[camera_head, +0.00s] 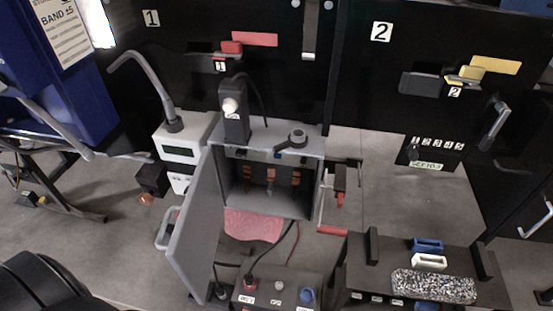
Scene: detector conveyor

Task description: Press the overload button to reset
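I cannot read which control is the overload button. A dark control box (265,297) at the bottom centre has a red-based plug (250,283) with a black cable, a small grey round button (279,285) and a blue knob (307,295). Its small white labels are too small to read. A black upright device (236,124) with a round white knob (230,106) stands on top of a grey cabinet (313,146). Neither of my grippers shows in this view.
The cabinet's grey door (195,231) stands open toward the left, showing red-orange parts (269,176) inside. A white meter box (181,148) stands left of it. A dark rack (365,276) with blue and white pieces is at right. Grey floor (375,185) shows between.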

